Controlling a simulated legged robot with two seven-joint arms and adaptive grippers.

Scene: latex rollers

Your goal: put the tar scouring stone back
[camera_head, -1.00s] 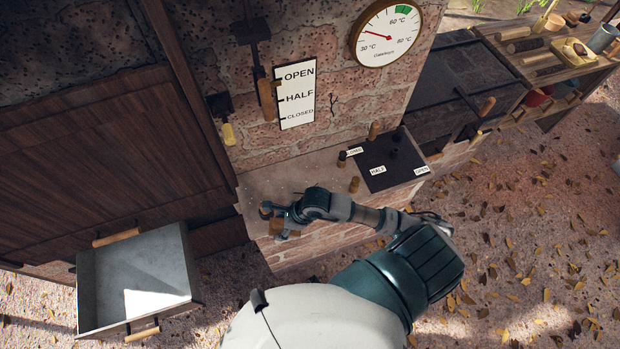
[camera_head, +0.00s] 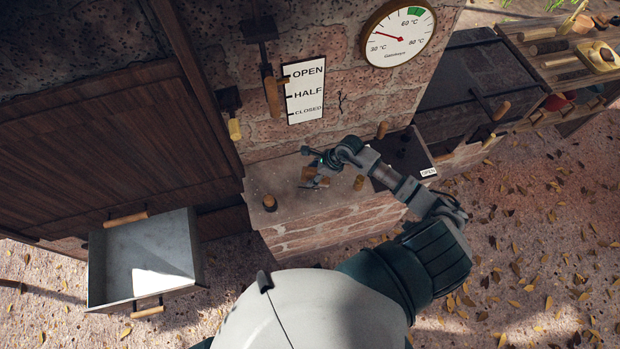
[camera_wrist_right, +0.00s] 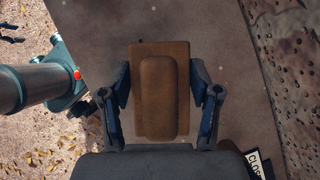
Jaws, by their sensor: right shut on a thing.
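The tar scouring stone appears to be the brown block with a raised rounded grip (camera_wrist_right: 162,120), centred in the right wrist view. My right gripper (camera_wrist_right: 161,86) is shut on it, with one finger at each long side. In the head view, my right gripper (camera_head: 314,170) is over the stone ledge (camera_head: 295,208) at the foot of the brick wall. The brown block (camera_head: 308,173) shows partly there, below the fingers. Whether it touches the ledge I cannot tell. My left gripper does not show in the head view.
An open grey drawer (camera_head: 120,258), empty, is at the left. A small round brown-topped piece (camera_head: 270,202) stands on the ledge's left end, another (camera_head: 358,183) right of my gripper. A dark plate (camera_head: 410,155) with labels lies farther right. A wall dial (camera_head: 398,35) hangs above.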

